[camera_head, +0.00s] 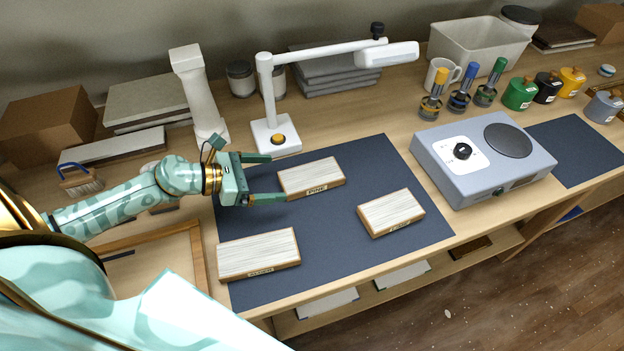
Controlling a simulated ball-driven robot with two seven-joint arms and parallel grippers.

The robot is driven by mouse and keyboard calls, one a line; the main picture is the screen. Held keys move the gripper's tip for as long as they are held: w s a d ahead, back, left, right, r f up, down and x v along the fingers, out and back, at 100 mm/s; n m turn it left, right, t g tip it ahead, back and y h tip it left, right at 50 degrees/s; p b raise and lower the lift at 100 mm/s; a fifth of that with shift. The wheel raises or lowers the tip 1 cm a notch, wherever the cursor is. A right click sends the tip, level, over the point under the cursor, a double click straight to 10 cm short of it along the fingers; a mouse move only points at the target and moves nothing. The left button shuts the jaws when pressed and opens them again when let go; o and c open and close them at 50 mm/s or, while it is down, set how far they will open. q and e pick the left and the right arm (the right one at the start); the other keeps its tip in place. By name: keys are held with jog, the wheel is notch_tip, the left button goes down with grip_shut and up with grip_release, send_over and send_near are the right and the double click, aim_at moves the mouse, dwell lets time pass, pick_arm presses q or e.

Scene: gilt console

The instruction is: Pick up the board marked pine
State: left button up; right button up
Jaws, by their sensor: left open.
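The board marked pine (311,176) lies flat on the dark mat (335,243), its label on the front edge. My left gripper (277,178) is open at the board's left end, one finger toward its back corner and one toward its front corner. I cannot tell whether the fingers touch it. A second board (390,212) lies to the right, its label too small to read surely. A third board (258,254) lies at the front left, its label also hard to read. My right gripper is not in view.
A white lamp (274,100) stands behind the mat, with a pale column (197,92) left of it. A grey hotplate device (482,160) stands to the right. A wooden frame (196,262) lies at the left. The mat between the boards is clear.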

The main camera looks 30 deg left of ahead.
aim_at(306, 176)
pick_arm(q)
jog(key=x, duration=0.9)
jog(key=shift+w+d, duration=0.2)
jog(key=shift+d, duration=0.1)
jog(key=c, duration=1.1)
